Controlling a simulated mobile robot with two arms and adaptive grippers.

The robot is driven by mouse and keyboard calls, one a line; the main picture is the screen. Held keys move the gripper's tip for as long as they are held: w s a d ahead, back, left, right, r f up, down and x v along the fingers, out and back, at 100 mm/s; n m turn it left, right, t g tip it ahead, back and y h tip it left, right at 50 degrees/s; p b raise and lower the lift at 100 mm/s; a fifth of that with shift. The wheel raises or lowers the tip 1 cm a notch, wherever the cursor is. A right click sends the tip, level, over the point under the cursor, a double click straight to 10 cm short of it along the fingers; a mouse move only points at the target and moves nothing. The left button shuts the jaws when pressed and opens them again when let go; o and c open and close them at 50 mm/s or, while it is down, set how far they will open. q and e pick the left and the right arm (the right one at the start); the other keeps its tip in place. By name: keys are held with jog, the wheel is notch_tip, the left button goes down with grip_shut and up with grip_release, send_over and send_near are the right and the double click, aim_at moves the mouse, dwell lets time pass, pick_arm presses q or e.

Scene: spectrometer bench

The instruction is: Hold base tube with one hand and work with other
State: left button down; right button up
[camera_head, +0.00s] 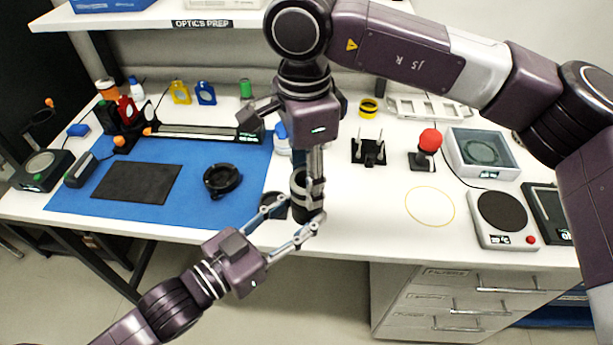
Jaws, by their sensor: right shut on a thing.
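The black base tube (299,183) stands upright near the table's front edge, partly hidden by fingers. My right gripper (314,180) reaches down from above and is shut on the tube; its fingers cover part of the tube's side. My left gripper (295,215) comes in from the lower left, low beside the tube. Its fingers are spread, one at the tube's left and one across its lower front. A dark round part lies close to the left finger. Whether the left fingers touch the tube is not clear.
A blue mat (110,210) at left carries a black ring (222,180) and a dark pad (137,184). A black post base (368,152), a red-topped post (429,143) and a round-plate instrument (503,212) stand to the right. A yellow outlined circle (430,206) is empty.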

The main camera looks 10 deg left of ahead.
jog(key=m, duration=1.1)
jog(key=shift+m, duration=0.4)
jog(key=m, duration=0.5)
jog(key=shift+w+m, duration=0.1)
jog(key=shift+m, duration=0.2)
jog(key=m, duration=0.5)
jog(key=shift+m, duration=0.3)
jog(key=m, duration=0.3)
jog(key=shift+m, duration=0.3)
jog(key=m, duration=0.5)
jog(key=shift+m, duration=0.3)
jog(key=m, duration=0.3)
jog(key=shift+m, duration=0.3)
jog(key=m, duration=0.5)
jog(key=shift+a+m, duration=0.1)
jog(key=shift+m, duration=0.3)
